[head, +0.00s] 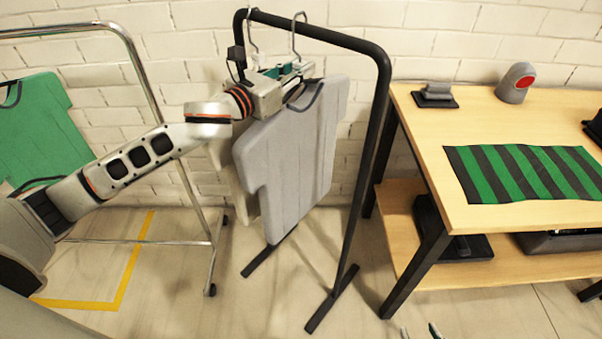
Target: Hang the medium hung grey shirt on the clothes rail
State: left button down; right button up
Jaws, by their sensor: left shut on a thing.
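The grey shirt (290,165) hangs upright under the black clothes rail (340,38), its dark collar at the top. A hanger hook (298,38) above it reaches the rail's top bar and appears to loop over it; I cannot tell whether it bears the weight. My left gripper (292,80) is shut at the top of the grey shirt, on its hanger, and hides part of it. A paler garment (240,185) shows behind it, mostly hidden, with a second hook (251,32) at the bar. My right gripper (420,332) shows only two separated fingertips at the bottom edge.
A chrome rack (146,75) with a green shirt (40,135) stands at left. A wooden table (425,125) with a green-and-black striped cloth (525,172) stands at right, close to the rail's leg. The floor in front of the rail is clear.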

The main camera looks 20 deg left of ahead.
pick_arm(q)
jog(key=shift+r, duration=0.25)
pick_arm(e)
jog(key=shift+r, duration=0.2)
pick_arm(q)
jog(key=shift+r+p, duration=0.25)
jog(key=shift+p, duration=0.15)
jog(key=shift+r+p, duration=0.65)
jog(key=shift+p, duration=0.1)
pick_arm(e)
jog(key=shift+w+r, duration=0.45)
jog(key=shift+r, duration=0.4)
jog(key=shift+w+r, duration=0.4)
jog(key=shift+r, duration=0.45)
jog(key=shift+s, duration=0.1)
